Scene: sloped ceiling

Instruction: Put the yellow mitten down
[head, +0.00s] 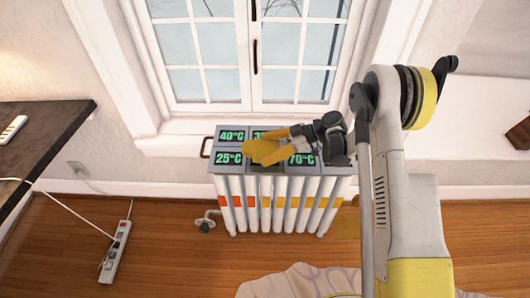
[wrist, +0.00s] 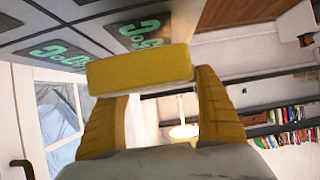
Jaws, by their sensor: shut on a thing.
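The yellow mitten (head: 262,151) is at the tips of my gripper (head: 272,146), over the top of the white radiator (head: 280,195). My gripper's yellow fingers are shut on it. In the wrist view the mitten (wrist: 140,69) shows as a plain yellow bar across the fingertips, close to the dark panels. I cannot tell whether it touches the radiator's top. The top has panels with green readings: 40°C (head: 231,135) at back left, 25°C (head: 229,158) at front left and 70°C (head: 302,159) at front right. The mitten and gripper hide other panels in part.
A window (head: 250,55) is behind the radiator. A dark desk (head: 40,140) is at the left, with a power strip (head: 115,250) on the wooden floor. A pale patterned cloth (head: 300,282) lies in front. A white ledge (head: 485,135) is at the right.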

